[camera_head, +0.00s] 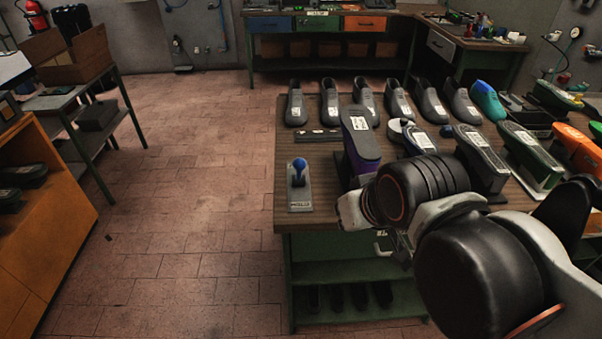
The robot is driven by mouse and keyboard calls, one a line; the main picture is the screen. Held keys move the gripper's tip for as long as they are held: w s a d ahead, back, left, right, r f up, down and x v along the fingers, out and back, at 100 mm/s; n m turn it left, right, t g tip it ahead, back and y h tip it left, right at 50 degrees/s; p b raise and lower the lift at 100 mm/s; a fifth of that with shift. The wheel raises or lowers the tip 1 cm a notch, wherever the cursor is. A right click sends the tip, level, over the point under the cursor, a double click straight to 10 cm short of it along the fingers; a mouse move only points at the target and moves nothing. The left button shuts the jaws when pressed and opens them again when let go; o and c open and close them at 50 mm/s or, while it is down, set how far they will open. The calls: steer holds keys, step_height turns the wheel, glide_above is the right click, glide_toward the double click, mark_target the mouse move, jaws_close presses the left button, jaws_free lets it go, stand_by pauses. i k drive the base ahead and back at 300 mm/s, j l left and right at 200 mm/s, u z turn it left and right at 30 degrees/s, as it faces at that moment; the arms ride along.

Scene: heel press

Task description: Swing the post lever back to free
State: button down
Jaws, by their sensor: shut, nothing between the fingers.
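A small lever with a blue knob (299,166) stands on a grey base plate (300,202) at the left front corner of the workbench. It looks close to upright; the lettering on its plate is too small to read. My gripper (347,212) is at the bench's front edge, to the right of the lever and apart from it. It is shut and empty, and my arm partly hides it.
Several grey shoe forms (328,103) line the back of the workbench (290,222). More dark labelled devices (481,157) and an orange one (577,149) stand at the right. A short dark bar (317,135) lies behind the lever. The floor left of the bench is clear.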

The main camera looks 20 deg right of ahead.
mark_target(299, 164)
steer(key=k+l+z, duration=0.2)
steer(key=k, duration=0.2)
steer(key=k+l+z, duration=0.2)
steer(key=k, duration=0.25)
